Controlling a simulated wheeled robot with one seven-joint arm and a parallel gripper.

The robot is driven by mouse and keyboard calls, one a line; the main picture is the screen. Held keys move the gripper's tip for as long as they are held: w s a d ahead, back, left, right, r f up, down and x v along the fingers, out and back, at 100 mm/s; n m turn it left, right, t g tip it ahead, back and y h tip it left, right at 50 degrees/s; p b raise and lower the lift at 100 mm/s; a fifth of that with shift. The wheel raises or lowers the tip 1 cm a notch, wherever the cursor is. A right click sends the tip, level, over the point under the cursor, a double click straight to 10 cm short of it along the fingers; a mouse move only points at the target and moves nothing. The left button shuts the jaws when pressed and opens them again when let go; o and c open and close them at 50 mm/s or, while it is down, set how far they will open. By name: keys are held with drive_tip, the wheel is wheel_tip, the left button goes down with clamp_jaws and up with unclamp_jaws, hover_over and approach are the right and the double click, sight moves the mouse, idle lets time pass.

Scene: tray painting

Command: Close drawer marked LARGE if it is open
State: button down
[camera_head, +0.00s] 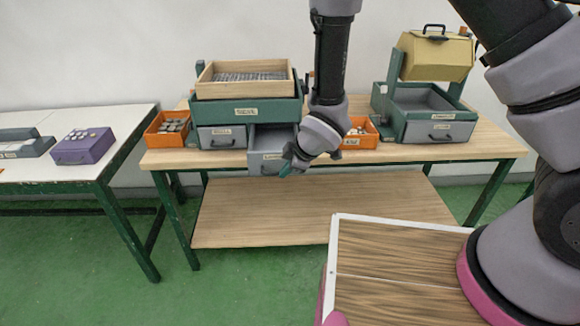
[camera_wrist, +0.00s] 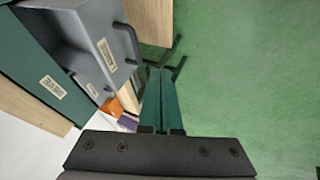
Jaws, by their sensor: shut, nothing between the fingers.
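A green unit labelled SIEVE (camera_head: 248,111) stands on the table and holds two grey drawers. The left drawer (camera_head: 222,138) looks pushed in. The right drawer (camera_head: 268,156) is pulled out towards me; its label is too small to read surely, and my forearm and gripper hide its right part. My gripper (camera_head: 287,171) is in front of that drawer, low at its right side. In the wrist view, the shut green fingers (camera_wrist: 160,72) are empty, beside the grey drawer front (camera_wrist: 105,42) with its dark handle (camera_wrist: 129,42). I cannot tell whether they touch it.
Orange bins (camera_head: 165,130) (camera_head: 362,138) flank the unit. A second green unit (camera_head: 408,120) with a grey drawer stands at the table's right. A lower wooden shelf (camera_head: 320,205) lies beneath. A purple box (camera_head: 84,147) sits on the left white table. Green floor is open in front.

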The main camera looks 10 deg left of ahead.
drive_tip(key=w+a+f, duration=0.3)
drive_tip(key=w+f, duration=0.2)
drive_tip(key=shift+w+a+f, duration=0.15)
drive_tip(key=shift+w+a, duration=0.1)
drive_tip(key=shift+w, duration=0.05)
